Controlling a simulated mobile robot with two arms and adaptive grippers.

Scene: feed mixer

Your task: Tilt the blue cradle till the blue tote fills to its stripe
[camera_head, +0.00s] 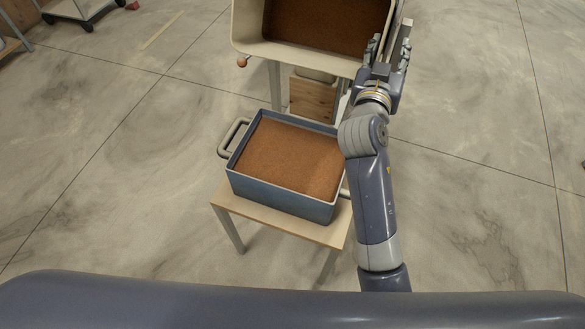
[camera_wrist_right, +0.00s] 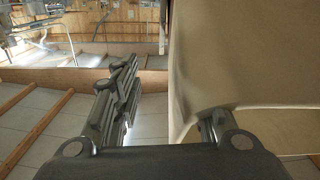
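The blue tote (camera_head: 275,196) stands upright on a small table and holds brown feed (camera_head: 290,155) to a little below its rim. I cannot make out a stripe on it. Behind it is a cream tub-shaped cradle (camera_head: 300,55), its mouth facing me, with brown feed (camera_head: 325,22) inside; it looks cream, not blue. My right gripper (camera_head: 388,52) is at the cradle's front right corner, its fingers apart on either side of the wall. In the right wrist view, the cream wall (camera_wrist_right: 245,60) is near the right finger, with a gap to the left finger. My left gripper is out of view.
The small wooden table (camera_head: 225,199) stands just in front of the cradle's stand (camera_head: 274,88). A wheeled cart (camera_head: 82,10) is at the far left.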

